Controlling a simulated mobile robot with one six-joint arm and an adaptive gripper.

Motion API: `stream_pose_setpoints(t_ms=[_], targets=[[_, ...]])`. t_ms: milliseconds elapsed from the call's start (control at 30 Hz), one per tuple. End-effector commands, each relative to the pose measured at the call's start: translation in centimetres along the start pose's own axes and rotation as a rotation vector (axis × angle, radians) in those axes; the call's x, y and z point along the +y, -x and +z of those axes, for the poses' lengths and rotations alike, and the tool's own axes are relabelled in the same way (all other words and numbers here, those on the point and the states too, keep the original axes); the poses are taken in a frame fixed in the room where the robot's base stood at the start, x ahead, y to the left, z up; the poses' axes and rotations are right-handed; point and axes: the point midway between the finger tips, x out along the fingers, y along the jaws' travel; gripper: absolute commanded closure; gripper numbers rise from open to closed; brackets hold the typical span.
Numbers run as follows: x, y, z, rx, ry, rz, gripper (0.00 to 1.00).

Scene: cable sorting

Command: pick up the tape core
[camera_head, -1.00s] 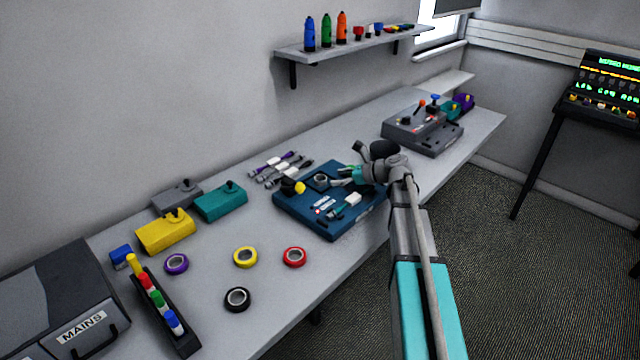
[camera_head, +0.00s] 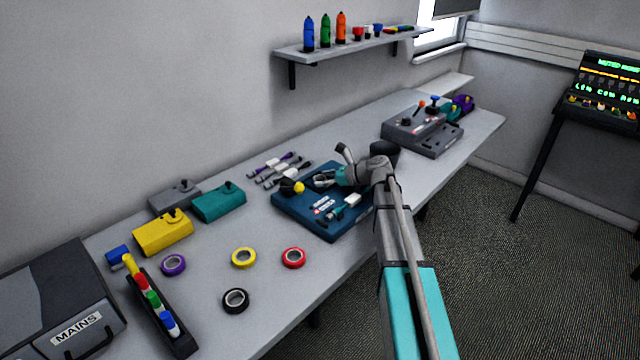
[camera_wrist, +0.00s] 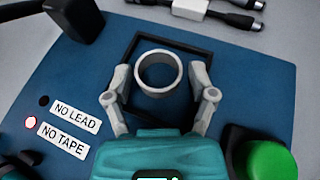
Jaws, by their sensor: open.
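The tape core is a plain grey ring (camera_wrist: 158,91) lying inside a black square outline on the dark blue board (camera_wrist: 225,60). In the wrist view my gripper (camera_wrist: 160,73) is open, with one finger on each side of the ring. Gaps show between the fingers and the ring, though I cannot tell the exact height of the fingertips. In the head view my gripper (camera_head: 325,179) is over the far part of the board (camera_head: 290,208) and largely covers the ring.
A black block (camera_wrist: 76,17) and a green dome (camera_wrist: 268,160) flank the gripper on the board. Cables (camera_head: 280,170) lie behind the board. Purple (camera_head: 173,265), yellow (camera_head: 244,258), red (camera_head: 293,258) and black (camera_head: 236,300) tape rolls lie on the bench to the left.

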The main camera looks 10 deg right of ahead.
Motion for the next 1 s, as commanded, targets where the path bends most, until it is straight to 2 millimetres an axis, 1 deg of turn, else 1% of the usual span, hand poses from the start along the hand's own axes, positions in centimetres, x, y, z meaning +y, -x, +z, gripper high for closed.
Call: stream_pose_setpoints(t_ms=[533, 567, 600, 733, 1000], targets=[[0.05, -0.16, 0.06, 0.0, 0.001, 0.001, 0.27], [0.06, -0.16, 0.06, 0.0, 0.001, 0.001, 0.29], [0.06, -0.17, 0.06, 0.0, 0.001, 0.001, 0.37], [0.07, -0.18, 0.06, 0.0, 0.001, 0.001, 0.61], [0.09, -0.21, 0.07, 0.0, 0.001, 0.001, 0.62]])
